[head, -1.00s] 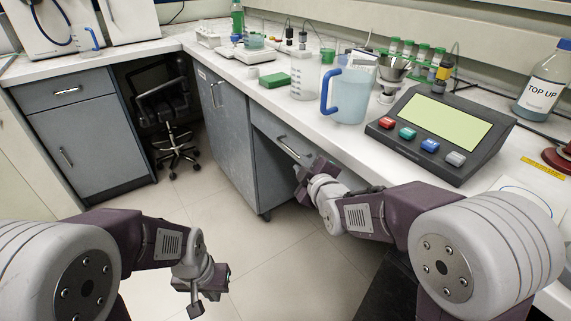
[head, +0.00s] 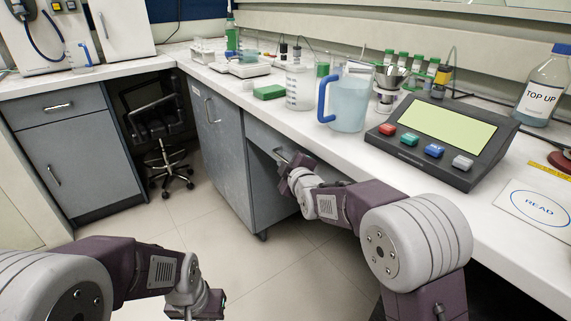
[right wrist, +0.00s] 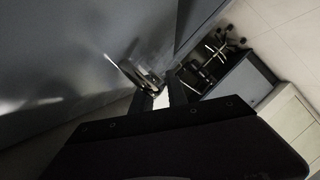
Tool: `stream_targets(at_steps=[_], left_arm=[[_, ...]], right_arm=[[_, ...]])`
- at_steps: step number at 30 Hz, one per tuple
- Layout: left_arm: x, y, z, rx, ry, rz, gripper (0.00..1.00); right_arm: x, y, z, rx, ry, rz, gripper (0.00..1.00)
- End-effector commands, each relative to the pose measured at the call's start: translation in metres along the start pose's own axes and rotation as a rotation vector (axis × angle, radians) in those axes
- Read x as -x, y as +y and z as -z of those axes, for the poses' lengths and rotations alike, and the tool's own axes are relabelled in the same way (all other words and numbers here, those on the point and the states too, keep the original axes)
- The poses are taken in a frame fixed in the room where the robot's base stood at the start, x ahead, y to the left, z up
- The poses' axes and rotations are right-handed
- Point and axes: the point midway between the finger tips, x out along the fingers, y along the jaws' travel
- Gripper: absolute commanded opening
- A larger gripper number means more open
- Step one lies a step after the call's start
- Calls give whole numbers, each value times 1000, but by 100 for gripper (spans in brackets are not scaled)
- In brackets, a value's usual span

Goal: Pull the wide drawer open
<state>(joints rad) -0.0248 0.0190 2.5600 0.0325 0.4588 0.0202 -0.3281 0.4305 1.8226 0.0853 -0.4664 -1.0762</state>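The wide drawer (head: 262,138) is a grey front under the white bench top, right of the tall grey cupboard door. It looks shut or nearly so. Its metal bar handle (head: 280,154) is partly hidden by my right gripper (head: 291,168), which is right at it. In the right wrist view the handle (right wrist: 135,72) lies at the fingertips (right wrist: 158,92). That view is dark, and I cannot tell whether the fingers are closed on the bar. My left gripper (head: 207,303) hangs low over the floor, away from the drawer; its fingers are not clear.
The bench top (head: 330,145) carries a blue-handled jug (head: 348,103), a control panel (head: 440,135) and a TOP UP bottle (head: 542,90). A grey cupboard (head: 218,150) stands left of the drawer. A stool (head: 165,160) is further back. The floor (head: 210,235) before the drawer is clear.

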Motion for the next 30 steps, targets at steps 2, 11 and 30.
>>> stream_targets(at_steps=[2,11,30], left_arm=[[0,0,0,0,0,0,0],[0,0,0,0,0,0,0],[0,0,0,0,0,0,0]], right_arm=[[0,0,0,0,0,0,19],[0,0,0,0,0,0,0],[0,0,0,-1,-1,1,0]])
